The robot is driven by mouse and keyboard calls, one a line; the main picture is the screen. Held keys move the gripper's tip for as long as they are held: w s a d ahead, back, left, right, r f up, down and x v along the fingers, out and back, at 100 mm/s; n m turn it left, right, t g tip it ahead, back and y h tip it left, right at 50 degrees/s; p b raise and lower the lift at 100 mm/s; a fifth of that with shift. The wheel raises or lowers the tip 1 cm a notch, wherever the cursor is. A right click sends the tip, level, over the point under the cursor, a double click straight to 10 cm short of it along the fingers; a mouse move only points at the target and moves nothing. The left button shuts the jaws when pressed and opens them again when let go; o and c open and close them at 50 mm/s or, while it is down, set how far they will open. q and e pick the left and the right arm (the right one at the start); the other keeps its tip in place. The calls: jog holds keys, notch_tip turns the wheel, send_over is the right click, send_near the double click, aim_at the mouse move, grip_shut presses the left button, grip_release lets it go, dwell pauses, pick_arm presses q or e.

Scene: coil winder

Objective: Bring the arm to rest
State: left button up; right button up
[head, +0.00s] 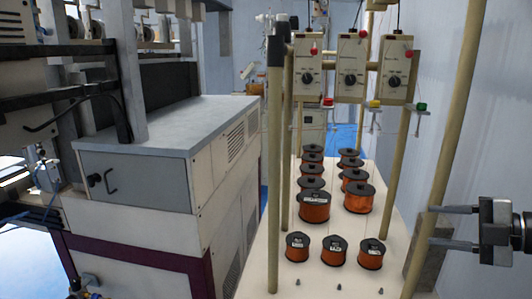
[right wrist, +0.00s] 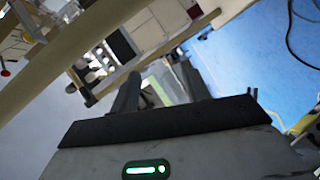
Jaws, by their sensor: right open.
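My right gripper (head: 434,226) comes in from the right edge of the head view. Its two fingers are spread apart and point left, with nothing seen between them. The fingertips overlap the slanted tan post (head: 452,135) in the picture; I cannot tell whether they touch it. In the right wrist view the gripper (right wrist: 157,84) also shows two dark fingers apart and empty. My left gripper is not in view.
Several copper wire spools (head: 313,207) stand on a white table (head: 310,283) among tan posts. Tension boxes (head: 351,68) hang above them. A grey machine cabinet (head: 165,135) fills the left. Blue floor (right wrist: 270,60) shows in the right wrist view.

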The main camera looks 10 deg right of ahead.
jog(key=s+a+f+m+t+h, duration=0.1)
jog(key=s+a+f+m+h, duration=0.1)
jog(key=f+m, duration=0.45)
jog(key=s+a+f+m+t+h, duration=0.2)
jog(key=s+a+f+m, duration=0.1)
jog(key=f, duration=0.6)
jog(key=s+a+f+m+t+h, duration=0.1)
jog(key=s+a+f+m+h, duration=0.2)
jog(key=f, duration=0.4)
jog(key=s+a+f+m+g, duration=0.2)
jog(key=s+a+f+m, duration=0.2)
jog(key=a, duration=0.4)
jog(key=s+a+f+m+g+h, duration=0.1)
jog(key=s+a+f+m, duration=0.3)
jog(key=a, duration=0.4)
notch_tip(320, 180, down, 3)
jog(key=shift+s+r+g, duration=0.15)
jog(key=shift+s+g, duration=0.55)
jog(key=shift+s, duration=0.05)
